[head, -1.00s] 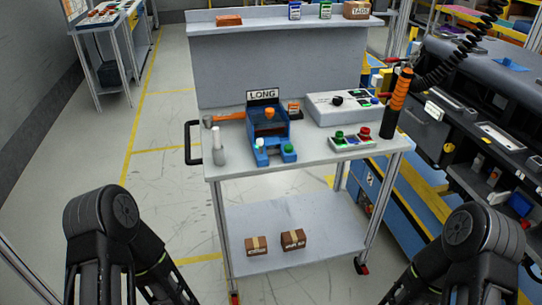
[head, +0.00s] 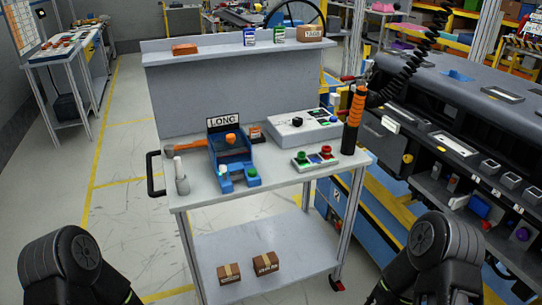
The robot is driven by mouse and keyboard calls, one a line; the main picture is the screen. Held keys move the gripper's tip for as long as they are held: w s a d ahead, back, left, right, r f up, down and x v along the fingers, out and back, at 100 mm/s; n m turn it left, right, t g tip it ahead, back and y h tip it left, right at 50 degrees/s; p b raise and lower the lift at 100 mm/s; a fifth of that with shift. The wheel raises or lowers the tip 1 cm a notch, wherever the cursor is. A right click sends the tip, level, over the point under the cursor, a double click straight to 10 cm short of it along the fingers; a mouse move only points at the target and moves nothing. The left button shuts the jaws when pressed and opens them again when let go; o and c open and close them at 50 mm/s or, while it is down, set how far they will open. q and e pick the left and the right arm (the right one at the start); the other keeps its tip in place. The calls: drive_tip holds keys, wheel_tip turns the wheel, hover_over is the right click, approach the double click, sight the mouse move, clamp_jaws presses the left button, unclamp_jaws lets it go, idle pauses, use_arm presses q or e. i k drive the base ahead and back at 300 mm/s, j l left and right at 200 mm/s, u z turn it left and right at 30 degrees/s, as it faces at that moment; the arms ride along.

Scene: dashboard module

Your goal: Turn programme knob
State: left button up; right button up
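A pale grey control box (head: 325,128) stands at the back right of a cart's top. A round black knob (head: 298,122) sits on its upper face, with small coloured parts to its right. I cannot tell which knob is the programme knob. A blue fixture (head: 231,158) with an orange part (head: 231,138) stands to the left, under a sign reading LONG (head: 224,121). My two black arms show in the bottom corners, well short of the cart. Both grippers are outside the picture.
A small panel with green and red buttons (head: 315,158) lies in front of the box. A dark dashboard module (head: 470,115) fills the right side. Floor left of the cart is clear.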

sight(297, 121)
drive_tip(key=i, duration=0.55)
drive_tip(key=z, duration=1.25)
